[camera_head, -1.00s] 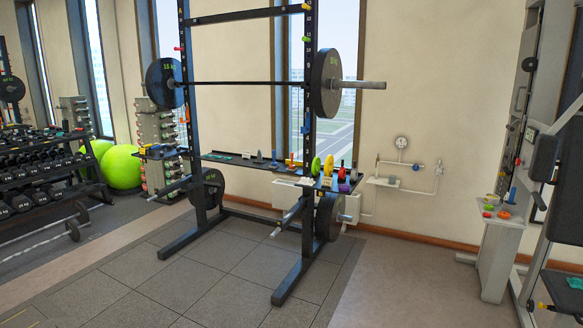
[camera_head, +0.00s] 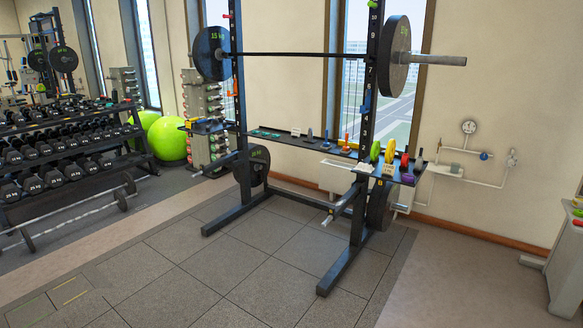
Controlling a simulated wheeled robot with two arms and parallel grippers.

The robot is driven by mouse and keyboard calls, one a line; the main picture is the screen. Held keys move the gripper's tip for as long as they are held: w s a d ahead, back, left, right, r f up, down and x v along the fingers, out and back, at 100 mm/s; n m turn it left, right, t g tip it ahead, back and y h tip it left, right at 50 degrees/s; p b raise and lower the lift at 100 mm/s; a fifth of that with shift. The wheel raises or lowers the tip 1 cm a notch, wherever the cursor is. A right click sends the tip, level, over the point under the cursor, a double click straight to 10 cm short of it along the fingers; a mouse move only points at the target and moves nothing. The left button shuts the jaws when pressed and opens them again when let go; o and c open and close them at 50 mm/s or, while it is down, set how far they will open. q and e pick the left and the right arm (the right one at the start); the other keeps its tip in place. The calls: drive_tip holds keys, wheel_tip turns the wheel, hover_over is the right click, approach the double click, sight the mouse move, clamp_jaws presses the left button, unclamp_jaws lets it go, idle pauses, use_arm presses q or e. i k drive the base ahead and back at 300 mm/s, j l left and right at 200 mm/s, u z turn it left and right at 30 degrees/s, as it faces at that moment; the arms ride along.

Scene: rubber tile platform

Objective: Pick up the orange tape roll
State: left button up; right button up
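I cannot pick out the orange tape roll for certain at this distance. A small orange upright item (camera_head: 346,143) stands on the long dark shelf (camera_head: 285,140) of the squat rack; its shape is too small to tell. On the rack's right side shelf (camera_head: 378,171) stand a green disc (camera_head: 375,151), a yellow-green disc (camera_head: 390,150), a red item (camera_head: 404,161) and a purple item (camera_head: 408,178). Neither of my grippers is in view.
The squat rack holds a barbell (camera_head: 300,54) and stands on grey rubber tiles (camera_head: 200,262). A dumbbell rack (camera_head: 70,145) and green balls (camera_head: 167,138) are at left. Wall pipes (camera_head: 460,172) are at right. The floor in front is clear.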

sight(345, 148)
drive_tip(key=i+u, duration=0.4)
drive_tip(key=i, duration=2.7)
drive_tip(key=l, duration=0.1)
